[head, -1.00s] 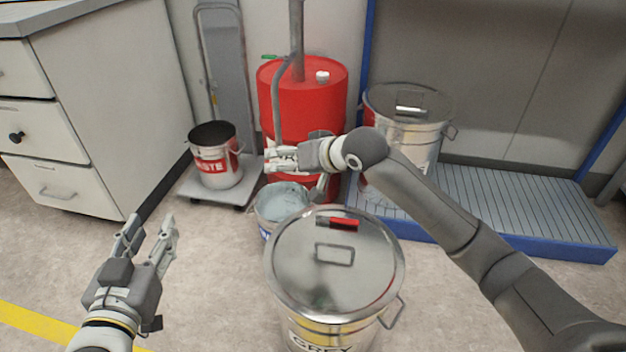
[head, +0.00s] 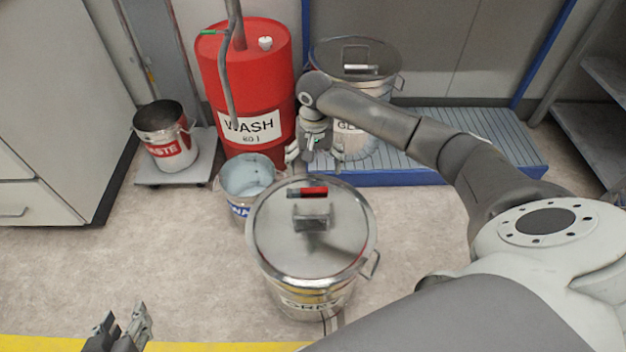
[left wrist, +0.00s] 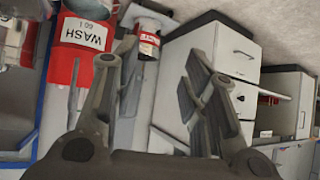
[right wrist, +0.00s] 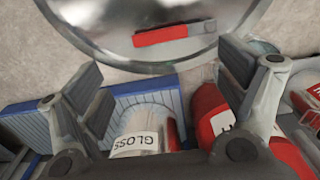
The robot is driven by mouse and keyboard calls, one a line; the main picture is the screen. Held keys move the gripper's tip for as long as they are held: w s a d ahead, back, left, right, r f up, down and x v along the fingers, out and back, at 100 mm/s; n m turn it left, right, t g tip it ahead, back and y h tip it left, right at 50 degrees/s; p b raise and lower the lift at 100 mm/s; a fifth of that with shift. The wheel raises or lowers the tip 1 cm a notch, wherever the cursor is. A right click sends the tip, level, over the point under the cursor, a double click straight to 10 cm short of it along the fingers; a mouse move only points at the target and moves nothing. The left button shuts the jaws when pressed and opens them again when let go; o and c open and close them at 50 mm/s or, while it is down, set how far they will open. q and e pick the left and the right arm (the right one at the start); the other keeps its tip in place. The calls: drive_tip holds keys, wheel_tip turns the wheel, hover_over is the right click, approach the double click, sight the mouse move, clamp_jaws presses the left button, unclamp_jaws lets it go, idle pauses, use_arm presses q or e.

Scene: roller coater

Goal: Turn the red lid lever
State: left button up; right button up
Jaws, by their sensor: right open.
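My right gripper (head: 315,158) points down just beyond the lid's far edge, open and empty. In the right wrist view (right wrist: 160,65) its fingers are wide apart, with the lever beyond them and between them. My left gripper (head: 122,325) is open and empty at the lower left, away from the drum.
A bail handle (head: 312,212) stands on the lid close to the lever. An open bucket (head: 249,177) is beside the drum. A red WASH barrel (head: 215,70), a GLOSS drum (head: 375,50) and a WASTE bucket (head: 165,140) stand behind.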

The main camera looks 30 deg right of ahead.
sight(314, 187)
wheel_tip(314, 187, down, 4)
drive_tip(key=shift+b, duration=0.7)
wheel_tip(314, 187, down, 3)
drive_tip(key=shift+f+b, duration=0.1)
drive_tip(key=shift+b, duration=0.55)
use_arm(q)
drive_tip(key=w+d+r+t+h, duration=0.1)
drive_tip(key=w+r+t, duration=0.2)
drive_tip(key=r, duration=0.3)
drive_tip(key=w+d+r+t+h, duration=0.1)
drive_tip(key=w+d+r+t, duration=0.1)
drive_tip(key=r+t, duration=0.3)
drive_tip(key=shift+w+d+r+h, duration=0.2)
drive_tip(key=shift+w+r+h, duration=0.2)
drive_tip(key=shift+r, duration=0.5)
use_arm(e)
drive_tip(key=shift+f, duration=0.35)
